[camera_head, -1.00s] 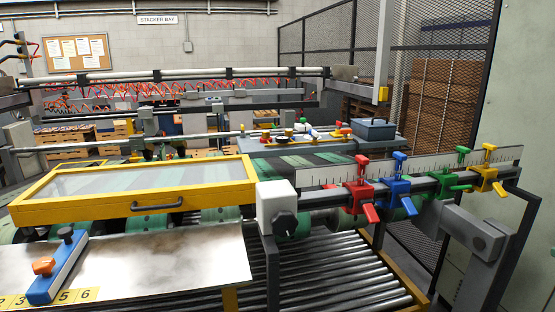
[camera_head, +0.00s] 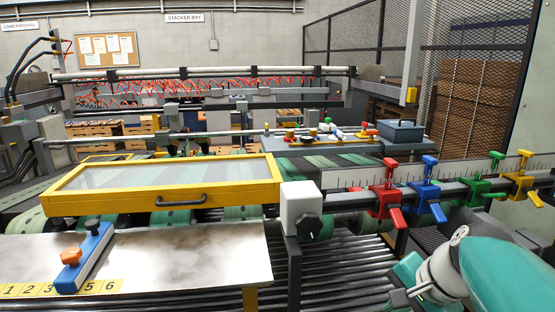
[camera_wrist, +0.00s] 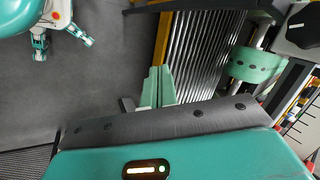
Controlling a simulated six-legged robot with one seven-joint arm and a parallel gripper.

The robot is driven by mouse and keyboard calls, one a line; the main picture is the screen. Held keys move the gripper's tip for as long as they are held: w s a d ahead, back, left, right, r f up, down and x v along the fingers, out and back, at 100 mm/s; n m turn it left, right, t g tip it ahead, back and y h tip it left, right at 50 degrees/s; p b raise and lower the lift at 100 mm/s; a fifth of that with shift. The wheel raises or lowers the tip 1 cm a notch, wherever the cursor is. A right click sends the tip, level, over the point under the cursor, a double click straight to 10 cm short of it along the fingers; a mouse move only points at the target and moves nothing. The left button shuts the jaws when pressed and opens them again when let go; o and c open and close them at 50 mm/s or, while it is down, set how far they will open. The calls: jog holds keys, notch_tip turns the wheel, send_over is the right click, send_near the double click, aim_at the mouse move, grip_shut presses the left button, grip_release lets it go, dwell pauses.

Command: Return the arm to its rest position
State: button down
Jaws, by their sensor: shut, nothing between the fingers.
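My gripper (camera_wrist: 158,86) shows in the wrist view, with its two pale green fingers together and nothing between them. In the head view, teal and white parts of my arm (camera_head: 510,275) fill the lower right corner, in front of the machine's right end. I cannot make out the fingertips there.
A yellow-framed guard (camera_head: 165,205) lies over the belts. A steel plate (camera_head: 180,255) carries a blue stop (camera_head: 85,258). Red (camera_head: 386,200), blue (camera_head: 427,190), green (camera_head: 480,188) and yellow (camera_head: 520,185) clamps line a rail near my arm.

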jog(key=s+a+f+n+h, duration=0.2)
jog(key=s+a+n, duration=0.5)
jog(key=n, duration=0.4)
jog(key=shift+a+f+n+t+h, duration=0.3)
jog(key=shift+a+t+h, duration=0.05)
jog(key=shift+t+h, duration=0.05)
